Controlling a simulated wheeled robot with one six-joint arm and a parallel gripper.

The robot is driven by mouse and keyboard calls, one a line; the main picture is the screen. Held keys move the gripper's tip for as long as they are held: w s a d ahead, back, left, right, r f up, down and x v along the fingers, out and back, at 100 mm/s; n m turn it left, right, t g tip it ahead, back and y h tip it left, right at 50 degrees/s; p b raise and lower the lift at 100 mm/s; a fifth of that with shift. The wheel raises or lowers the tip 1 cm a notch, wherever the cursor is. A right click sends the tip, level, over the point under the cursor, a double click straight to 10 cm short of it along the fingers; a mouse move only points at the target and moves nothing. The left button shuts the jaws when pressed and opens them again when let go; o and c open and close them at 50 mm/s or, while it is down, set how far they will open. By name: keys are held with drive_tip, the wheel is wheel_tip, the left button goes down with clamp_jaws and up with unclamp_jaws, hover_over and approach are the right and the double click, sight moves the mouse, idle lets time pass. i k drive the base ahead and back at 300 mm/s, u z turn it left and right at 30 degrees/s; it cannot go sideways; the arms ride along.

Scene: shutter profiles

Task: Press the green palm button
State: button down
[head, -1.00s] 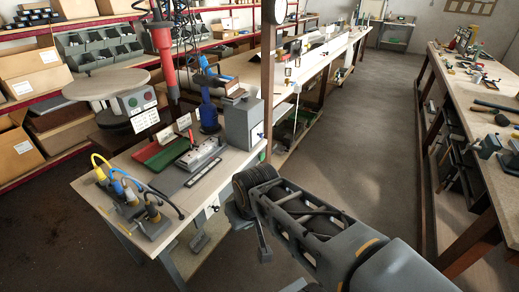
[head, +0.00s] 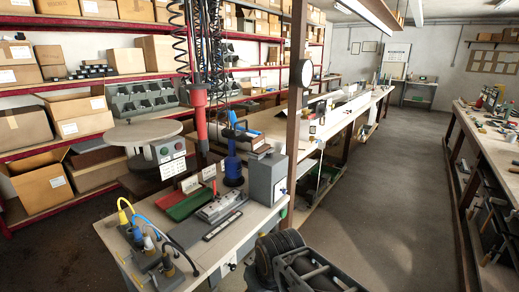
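A grey control box (head: 170,151) stands at the left back of the near bench, beside a round grey disc table. Two small round buttons show on its face. The left one (head: 164,151) looks green; the colour of the right one (head: 179,146) is hard to tell at this size. White label cards (head: 172,168) hang below them. The upper part of my arm shows at the bottom centre, in front of the bench and well apart from the control box. My gripper's fingertips are not visible; they are cut off below the frame or hidden by my arm.
The near bench holds a red-and-green tray (head: 185,204), a grey metal fixture (head: 221,206), a blue bottle-like tool (head: 233,168), a grey box (head: 266,179) and cabled tools (head: 150,250). A red hanging tool (head: 199,115) and a post (head: 295,110) rise nearby. The right aisle is clear.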

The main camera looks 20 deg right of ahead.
sight(283, 213)
drive_tip(key=k, duration=0.65)
drive_tip(key=z, duration=0.5)
drive_tip(key=i, duration=1.65)
drive_tip(key=u, duration=0.1)
